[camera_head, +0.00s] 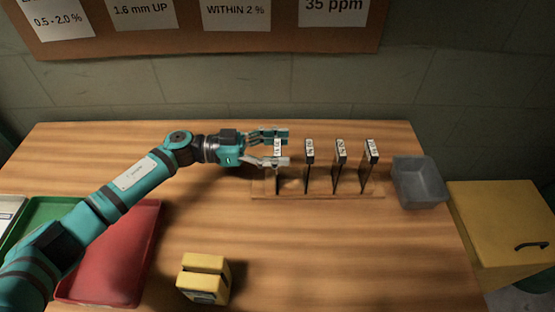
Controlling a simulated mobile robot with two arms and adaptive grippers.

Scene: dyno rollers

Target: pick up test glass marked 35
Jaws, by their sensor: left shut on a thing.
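Several thin, dark test glasses with white labels on top stand upright in a row in a wooden rack (320,195). My left gripper (276,148) reaches in from the left and is shut on the leftmost glass (277,180), near its label; the lower end of this glass is at the rack. The other glasses are the second one (308,175), the third one (338,176) and the rightmost one (368,173). The label numbers are too small to read surely. My right gripper is not in view.
A grey bin (420,185) stands right of the rack. A yellow block-shaped device (203,278) sits at the front. A red tray (120,260) and a green tray (38,217) lie at the left. A yellow cabinet (505,225) is beside the table. The table's front middle is clear.

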